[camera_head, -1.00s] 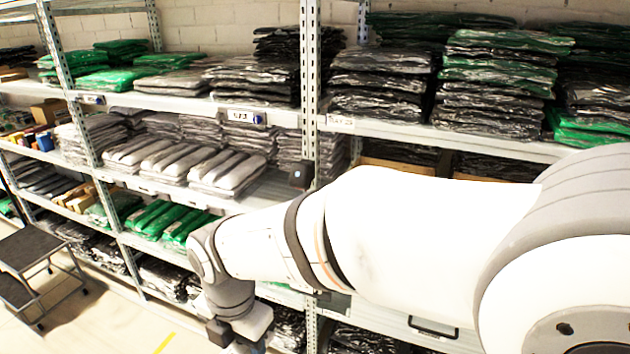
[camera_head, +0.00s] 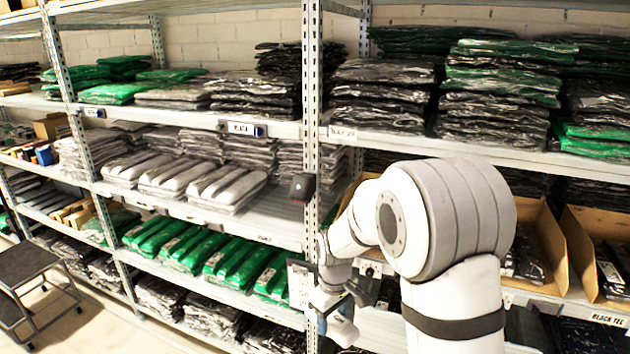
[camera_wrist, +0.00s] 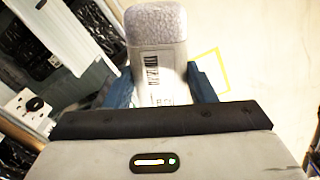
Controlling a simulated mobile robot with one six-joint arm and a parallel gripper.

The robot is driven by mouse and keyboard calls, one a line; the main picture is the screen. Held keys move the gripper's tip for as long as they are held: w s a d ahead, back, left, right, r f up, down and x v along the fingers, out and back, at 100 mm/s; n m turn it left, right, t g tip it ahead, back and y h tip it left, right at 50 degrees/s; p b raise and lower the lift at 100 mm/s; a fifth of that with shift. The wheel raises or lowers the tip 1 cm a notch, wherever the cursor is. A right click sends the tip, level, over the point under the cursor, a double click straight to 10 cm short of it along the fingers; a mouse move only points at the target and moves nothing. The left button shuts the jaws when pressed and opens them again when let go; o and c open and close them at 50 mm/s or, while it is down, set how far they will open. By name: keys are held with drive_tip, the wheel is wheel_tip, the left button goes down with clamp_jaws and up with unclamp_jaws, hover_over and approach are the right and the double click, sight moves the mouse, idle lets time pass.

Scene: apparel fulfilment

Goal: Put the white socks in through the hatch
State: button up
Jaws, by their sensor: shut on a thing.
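My gripper (camera_wrist: 160,82) is shut on the white socks (camera_wrist: 157,28), a pale, rounded pack with a barcode label. Its blue fingers press on both sides in the wrist view, and the far end of the pack sticks out past them. I cannot identify the hatch in either view.
Shelving holds grey packs (camera_head: 228,186), green packs (camera_head: 240,262) and dark folded stacks (camera_head: 495,85). Open cardboard boxes (camera_head: 540,235) stand at right, close behind my arm. A step stool (camera_head: 25,265) is at lower left. The wrist view shows open floor (camera_wrist: 265,110) with yellow tape.

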drive_tip(key=w+d+f+m+b, duration=0.1)
drive_tip(key=w+d+f+m, duration=0.3)
drive_tip(key=d+f+m, duration=0.5)
drive_tip(key=s+d+f, duration=0.2)
drive_tip(key=s+f, duration=0.2)
drive_tip(key=shift+s, duration=0.1)
idle(0.8)
